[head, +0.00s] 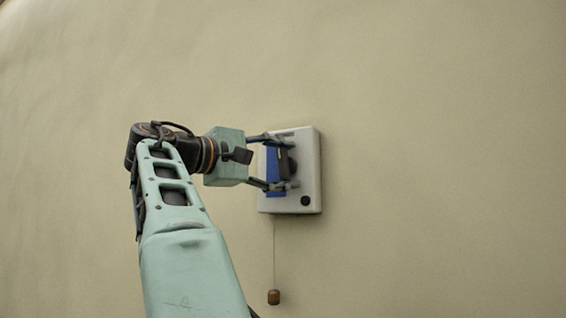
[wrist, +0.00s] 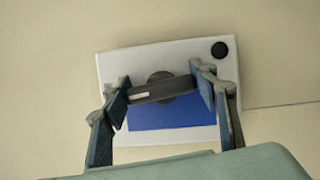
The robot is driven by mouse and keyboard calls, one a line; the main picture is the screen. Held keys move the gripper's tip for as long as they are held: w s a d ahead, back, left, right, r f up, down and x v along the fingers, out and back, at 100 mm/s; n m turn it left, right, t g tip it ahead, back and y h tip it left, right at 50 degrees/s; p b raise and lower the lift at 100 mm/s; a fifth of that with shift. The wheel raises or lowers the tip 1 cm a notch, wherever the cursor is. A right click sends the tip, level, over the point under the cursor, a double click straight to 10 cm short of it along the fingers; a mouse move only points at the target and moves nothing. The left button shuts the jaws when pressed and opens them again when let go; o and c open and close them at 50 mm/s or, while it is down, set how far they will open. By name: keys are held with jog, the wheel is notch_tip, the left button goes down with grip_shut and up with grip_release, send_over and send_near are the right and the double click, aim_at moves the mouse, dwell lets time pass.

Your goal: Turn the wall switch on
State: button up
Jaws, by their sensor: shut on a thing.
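The wall switch (head: 309,170) is a pale box on the wall with a blue panel (head: 271,190), a dark rotary knob and a small black round button (head: 305,201) at its lower right. In the wrist view the knob (wrist: 160,88) is a dark bar with a light mark near its left end, slightly tilted. My gripper (head: 287,162) is at the front of the box. In the wrist view its two fingers (wrist: 162,93) are shut on the knob's two ends. The blue panel (wrist: 170,116) shows beside the knob. In the head view the fingers partly hide the knob.
A thin cord with a brown wooden pull (head: 274,297) hangs below the box. The beige wall (head: 440,140) around the box is bare, with free room to the right and above.

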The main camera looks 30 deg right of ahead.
jog(key=shift+m, duration=0.7)
jog(key=shift+g, duration=0.3)
jog(key=o, duration=1.2)
jog(key=shift+s, duration=0.1)
jog(key=shift+c, duration=0.2)
jog(key=v, duration=0.7)
jog(key=shift+a, duration=0.25)
jog(key=shift+s+r, duration=0.1)
